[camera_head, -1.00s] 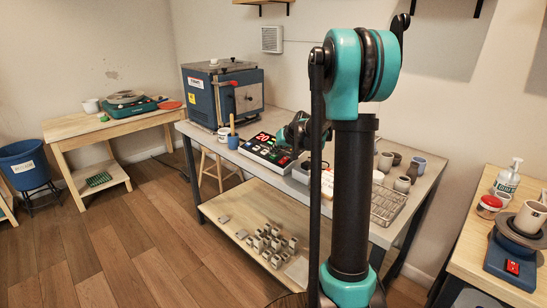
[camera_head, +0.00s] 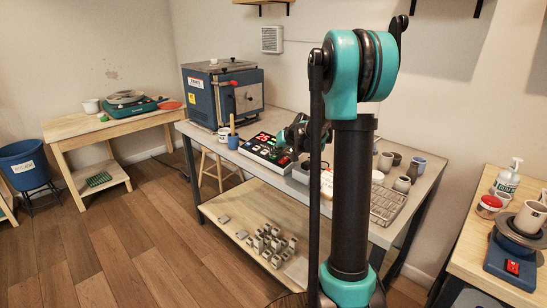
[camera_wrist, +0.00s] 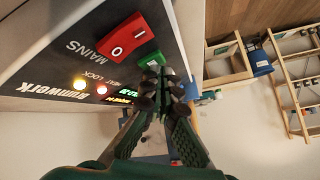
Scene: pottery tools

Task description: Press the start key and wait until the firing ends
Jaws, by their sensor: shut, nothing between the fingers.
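In the head view my gripper (camera_head: 291,154) is over the controller's right end. The blue kiln (camera_head: 203,100) stands behind, its door closed.
A blue cup with a tool (camera_head: 233,141) and a white mug (camera_head: 223,134) stand left of the controller. Several pots (camera_head: 402,184) and a wire rack (camera_head: 385,207) are to the right. The lower shelf (camera_head: 228,207) holds several small grey blocks.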

